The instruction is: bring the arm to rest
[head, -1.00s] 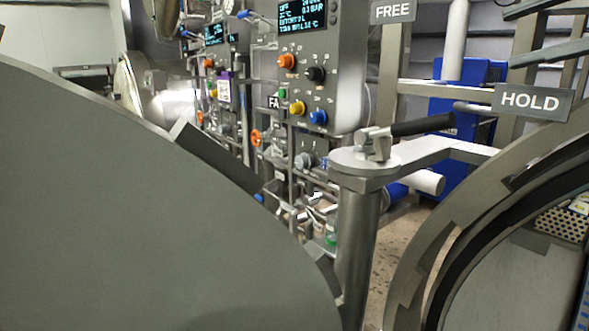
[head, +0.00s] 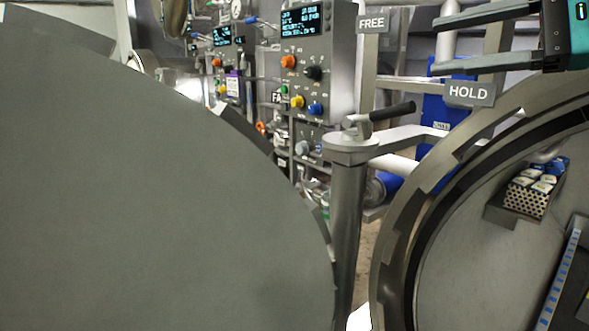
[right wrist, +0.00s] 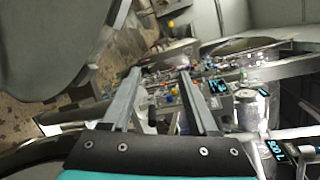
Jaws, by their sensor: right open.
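My right gripper (head: 434,45) reaches in from the upper right of the head view. Its two grey fingers are apart with nothing between them. In the right wrist view its fingers (right wrist: 158,75) are also spread and empty, with the panels and pipework beyond. In the head view the gripper is above the HOLD sign (head: 470,93) and right of the FREE sign (head: 372,23). A black-handled lever (head: 391,111) on top of the post points toward the HOLD side; the gripper appears clear of it. My left gripper is not in view.
A large grey round door (head: 150,200) fills the left. The open vessel ring (head: 400,265) is at the right, with a perforated crate (head: 525,198) of pouches inside. A hinge post (head: 348,230) stands between them. A control panel (head: 305,65) with knobs stands behind.

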